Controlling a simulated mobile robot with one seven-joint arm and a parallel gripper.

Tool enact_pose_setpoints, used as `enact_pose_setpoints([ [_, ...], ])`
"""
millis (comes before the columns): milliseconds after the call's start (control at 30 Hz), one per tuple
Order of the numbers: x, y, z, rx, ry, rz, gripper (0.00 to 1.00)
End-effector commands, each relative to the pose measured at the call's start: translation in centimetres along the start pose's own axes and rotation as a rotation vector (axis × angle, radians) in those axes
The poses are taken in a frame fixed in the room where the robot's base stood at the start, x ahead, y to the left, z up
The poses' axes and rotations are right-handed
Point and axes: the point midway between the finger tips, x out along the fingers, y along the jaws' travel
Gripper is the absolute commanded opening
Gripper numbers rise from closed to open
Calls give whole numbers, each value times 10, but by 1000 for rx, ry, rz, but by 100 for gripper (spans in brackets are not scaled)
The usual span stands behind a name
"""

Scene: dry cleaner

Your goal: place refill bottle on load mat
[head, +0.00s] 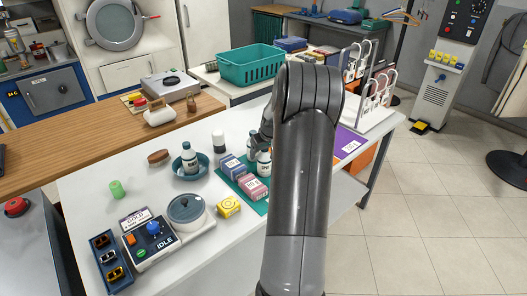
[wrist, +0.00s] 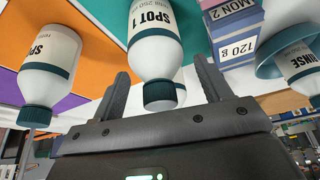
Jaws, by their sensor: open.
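My gripper (wrist: 162,85) is open, with a finger on each side of a white bottle labelled SPOT 1 (wrist: 152,40) in the wrist view. I cannot tell whether the fingers touch it. A second white bottle labelled SPOT (wrist: 50,60) is left of the fingers. A bottle labelled RINSE (wrist: 296,62) is to the right, in a teal dish; it also shows in the head view (head: 190,160). A teal mat (head: 228,169) and a purple mat (head: 350,143) lie on the white table, the teal one partly hidden by my arm.
Purple and pink boxes (head: 253,187) stand on the teal mat. A white rack (head: 375,95) and teal basket (head: 252,65) stand behind. The table's left part has free room.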

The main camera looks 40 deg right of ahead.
Motion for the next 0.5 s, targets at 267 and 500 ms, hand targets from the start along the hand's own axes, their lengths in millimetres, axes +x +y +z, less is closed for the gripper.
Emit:
enact_pose_setpoints([
  [267, -7, 0, -1, 0, 1, 1, 71],
  [500, -49, 1, -2, 1, 4, 3, 71],
])
